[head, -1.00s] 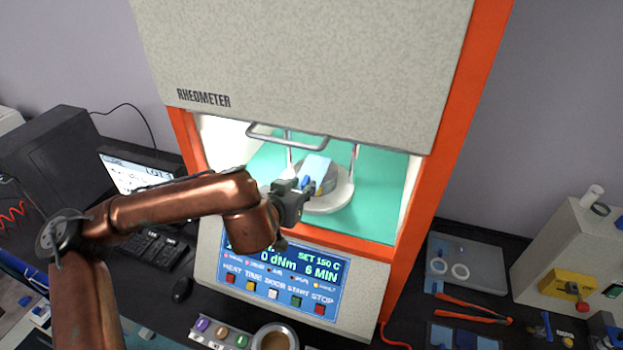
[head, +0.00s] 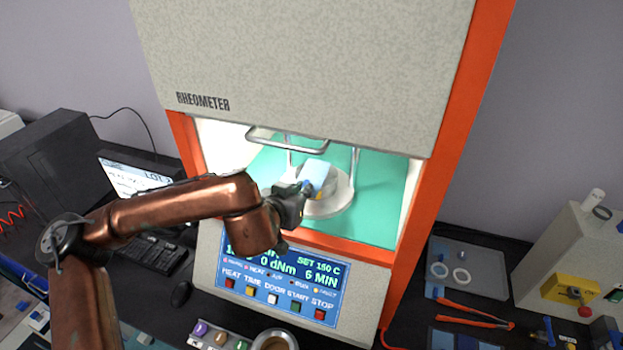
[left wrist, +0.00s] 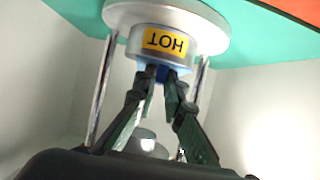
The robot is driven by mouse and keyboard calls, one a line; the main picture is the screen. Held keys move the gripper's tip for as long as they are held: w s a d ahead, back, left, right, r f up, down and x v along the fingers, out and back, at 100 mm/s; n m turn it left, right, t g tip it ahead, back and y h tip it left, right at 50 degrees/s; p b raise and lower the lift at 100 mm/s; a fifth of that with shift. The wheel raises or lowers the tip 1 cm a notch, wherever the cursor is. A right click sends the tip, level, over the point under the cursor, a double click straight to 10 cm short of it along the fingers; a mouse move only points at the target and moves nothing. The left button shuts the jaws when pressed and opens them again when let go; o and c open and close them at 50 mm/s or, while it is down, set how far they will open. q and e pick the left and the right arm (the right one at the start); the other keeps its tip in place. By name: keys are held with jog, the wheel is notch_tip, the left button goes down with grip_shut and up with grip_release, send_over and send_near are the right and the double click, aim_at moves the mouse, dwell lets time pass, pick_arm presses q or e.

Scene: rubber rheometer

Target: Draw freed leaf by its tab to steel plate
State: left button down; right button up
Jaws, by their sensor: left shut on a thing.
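The pale blue leaf (head: 317,177) lies on the round die inside the rheometer's open chamber. Its darker blue tab (head: 306,187) is at its near left corner. My left gripper (head: 302,189) reaches into the chamber from the left and is shut on the tab. In the left wrist view, the fingertips (left wrist: 164,80) meet at a blue piece (left wrist: 160,71) just beside the yellow HOT label. I cannot tell whether the leaf still touches the die. I cannot identify the steel plate for certain.
The die's pale round base (head: 341,200) and upright posts (head: 354,165) are close to the gripper. A door handle (head: 287,141) hangs above. A grey tray with white rings (head: 468,262) and orange-handled tongs (head: 472,312) lie right of the machine.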

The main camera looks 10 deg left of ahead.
dwell(0.3)
pick_arm(q)
jog(key=shift+r, duration=0.15)
jog(key=shift+r, duration=0.4)
dwell(0.3)
jog(key=shift+g+p, duration=0.3)
jog(key=shift+p, duration=0.25)
dwell(0.3)
jog(key=shift+r, duration=0.15)
jog(key=shift+r, duration=0.45)
